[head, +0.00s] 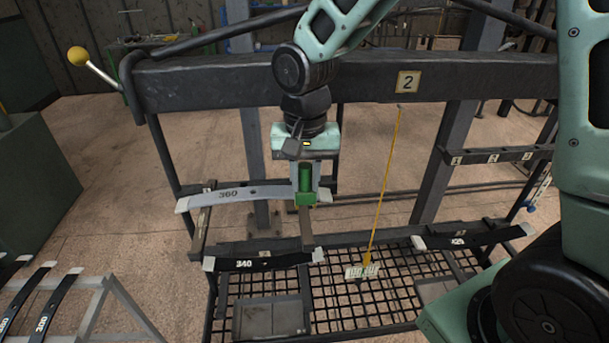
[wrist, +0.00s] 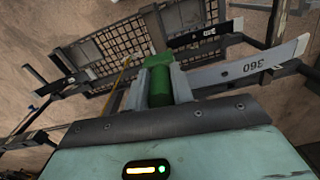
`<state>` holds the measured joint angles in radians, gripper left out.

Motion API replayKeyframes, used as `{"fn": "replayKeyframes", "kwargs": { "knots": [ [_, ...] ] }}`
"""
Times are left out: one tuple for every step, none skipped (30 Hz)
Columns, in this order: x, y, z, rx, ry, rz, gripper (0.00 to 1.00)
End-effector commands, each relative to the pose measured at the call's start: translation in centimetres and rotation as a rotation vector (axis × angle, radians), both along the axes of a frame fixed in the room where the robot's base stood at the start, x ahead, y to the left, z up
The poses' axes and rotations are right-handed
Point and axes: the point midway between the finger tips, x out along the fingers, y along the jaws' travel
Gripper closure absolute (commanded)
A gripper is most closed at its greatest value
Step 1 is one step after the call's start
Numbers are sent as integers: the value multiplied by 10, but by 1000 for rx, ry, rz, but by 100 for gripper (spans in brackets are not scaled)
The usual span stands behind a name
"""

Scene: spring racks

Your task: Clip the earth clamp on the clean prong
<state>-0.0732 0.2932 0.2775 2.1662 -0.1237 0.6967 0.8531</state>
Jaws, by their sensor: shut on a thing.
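My gripper (head: 305,185) points down and is shut on a green clamp-like piece, which I take to be the earth clamp (head: 305,178). In the wrist view the green piece (wrist: 159,85) sits between the two grey fingers, with a wider green block at its far end. The block is in front of or at the grey spring marked 360 (head: 247,193). A brownish bar, perhaps a prong (head: 307,229), shows just below the block. Whether the clamp touches the bar, and which prong is clean, I cannot tell.
A thick dark beam with plate 2 (head: 408,82) crosses behind my arm. A yellow cord (head: 385,180) hangs from it to a white tag (head: 361,271). Black spring 340 (head: 262,261) lies below, over a mesh shelf (head: 345,312). Another black spring (head: 473,239) is at right.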

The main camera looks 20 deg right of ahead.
Motion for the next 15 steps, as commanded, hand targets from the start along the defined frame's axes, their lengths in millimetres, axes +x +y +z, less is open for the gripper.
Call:
{"fn": "replayKeyframes", "kwargs": {
  "knots": [
    [-1,1,0,1,-1,1,95],
    [-1,1,0,0,-1,1,95],
    [-2,1,0,0,-1,1,95],
    [-3,2,0,0,-1,1,95],
    [-4,2,0,0,-1,0,95],
    [-4,2,-4,0,-1,-1,95],
    [-4,2,-6,0,-1,-1,95],
    [-4,2,-8,0,-1,-1,95],
    [-4,2,-11,0,-1,-1,95],
    [-4,2,-13,0,-1,0,95],
    [-4,2,-15,0,-1,0,95],
    [-4,2,-18,0,-1,0,95],
    [-4,2,-21,0,-1,0,95],
    [-4,2,-23,0,-1,0,95],
    [-4,2,-26,0,-1,0,95]
  ]
}}
